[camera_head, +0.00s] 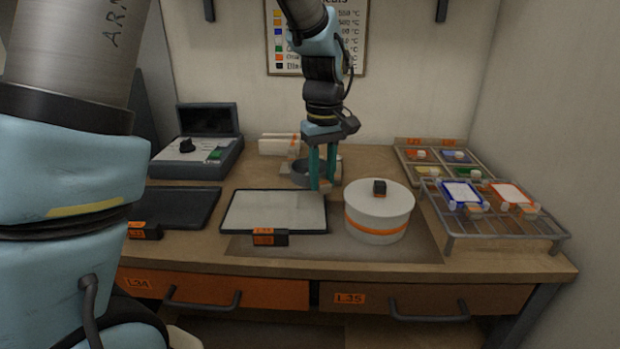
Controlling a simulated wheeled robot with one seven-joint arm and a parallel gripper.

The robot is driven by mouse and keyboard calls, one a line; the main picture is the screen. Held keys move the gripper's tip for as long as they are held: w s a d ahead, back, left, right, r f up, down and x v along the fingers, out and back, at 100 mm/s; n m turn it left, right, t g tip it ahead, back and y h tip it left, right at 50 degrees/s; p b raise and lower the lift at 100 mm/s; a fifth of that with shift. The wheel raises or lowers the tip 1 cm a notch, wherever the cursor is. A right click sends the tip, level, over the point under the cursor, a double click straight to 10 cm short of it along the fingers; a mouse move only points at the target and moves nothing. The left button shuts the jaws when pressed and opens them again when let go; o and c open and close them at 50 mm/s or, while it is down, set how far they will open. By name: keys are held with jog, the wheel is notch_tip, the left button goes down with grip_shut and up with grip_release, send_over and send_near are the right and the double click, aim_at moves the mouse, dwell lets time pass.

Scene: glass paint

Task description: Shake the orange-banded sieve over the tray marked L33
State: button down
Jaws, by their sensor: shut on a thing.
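My gripper (322,181) points down at the back middle of the table, its teal fingers shut on a small part beside a round grey, open-topped sieve (299,172). The fingers hide much of that part, and I cannot make out an orange band on the sieve. The sieve is low, behind the pale tray. The pale, dark-rimmed tray (276,210) lies in the middle, with an orange label on its front; the label is too small to read surely. A dark tray (180,206) with a similar label lies to its left.
A white drum (379,215) with an orange band and black knob stands right of the pale tray. A wire rack (495,228) with coloured panels is at the right. A grey device (197,153) with an open lid is at the back left.

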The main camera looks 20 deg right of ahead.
jog(key=shift+d, duration=0.5)
jog(key=w+a, duration=0.3)
jog(key=a, duration=0.5)
jog(key=w+a, duration=0.3)
jog(key=a, duration=0.5)
jog(key=shift+s+d+p, duration=0.75)
jog(key=shift+s+d, duration=0.25)
jog(key=shift+d, duration=1.65)
jog(key=shift+s+d+p, duration=0.75)
jog(key=shift+s+d, duration=0.25)
jog(key=shift+d, duration=1.6)
jog(key=shift+s+d+p, duration=0.75)
jog(key=shift+s+d, duration=0.25)
jog(key=shift+d, duration=1.65)
notch_tip(320, 180, up, 5)
jog(key=p, duration=0.4)
jog(key=shift+r, duration=0.1)
